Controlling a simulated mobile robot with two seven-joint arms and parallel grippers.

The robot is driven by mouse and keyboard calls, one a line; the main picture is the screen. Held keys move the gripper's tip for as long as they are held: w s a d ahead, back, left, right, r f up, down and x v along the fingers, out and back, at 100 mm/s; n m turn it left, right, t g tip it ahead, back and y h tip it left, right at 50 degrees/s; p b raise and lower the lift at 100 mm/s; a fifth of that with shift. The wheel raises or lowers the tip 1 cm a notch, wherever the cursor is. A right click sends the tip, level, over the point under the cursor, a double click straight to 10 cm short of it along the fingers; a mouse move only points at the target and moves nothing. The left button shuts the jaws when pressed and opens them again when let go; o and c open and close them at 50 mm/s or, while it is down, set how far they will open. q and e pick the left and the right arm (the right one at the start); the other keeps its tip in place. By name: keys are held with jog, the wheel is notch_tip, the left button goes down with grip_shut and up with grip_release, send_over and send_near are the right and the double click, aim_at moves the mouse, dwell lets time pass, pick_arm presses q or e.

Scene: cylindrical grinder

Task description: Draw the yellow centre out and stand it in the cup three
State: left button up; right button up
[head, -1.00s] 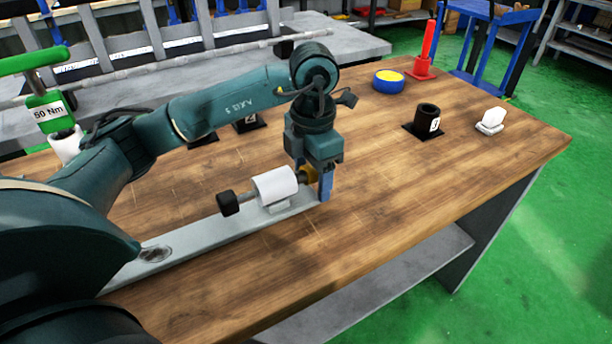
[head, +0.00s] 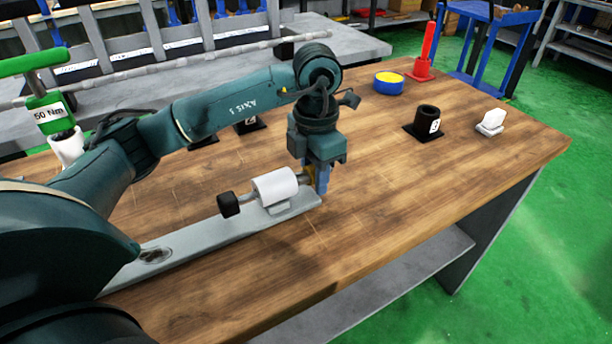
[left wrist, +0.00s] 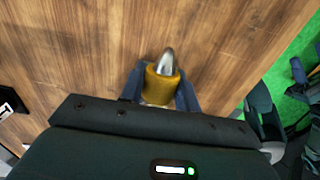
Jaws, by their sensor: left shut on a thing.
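The yellow centre (left wrist: 163,86) shows in the left wrist view as a yellow collar with a grey metal tip. My left gripper (left wrist: 161,92) is shut on its collar, one blue finger on each side. In the head view my left gripper (head: 319,182) is at the right end of the white cylinder (head: 275,187), and the fingers hide most of the yellow centre (head: 310,173). I cannot tell whether the centre is still seated in the cylinder. Cup three (head: 428,119) is a black cup with a white label, upright on a dark base to the right. My right gripper is not in view.
The white cylinder sits on a grey rail (head: 200,238) with a black knob (head: 228,204) at its left. The front of the table is clear.

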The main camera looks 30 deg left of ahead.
pick_arm(q)
jog(key=shift+w+d+r, duration=0.1)
jog(key=shift+w+d, duration=0.15)
jog(key=shift+w, duration=0.2)
grip_shut()
jog(key=shift+w+d, duration=0.6)
jog(key=shift+w, duration=0.4)
jog(key=shift+w+d, duration=0.6)
jog(key=shift+w, duration=0.4)
jog(key=shift+w+d, duration=0.6)
jog(key=shift+w, duration=0.4)
notch_tip(320, 180, up, 6)
jog(key=p, duration=0.4)
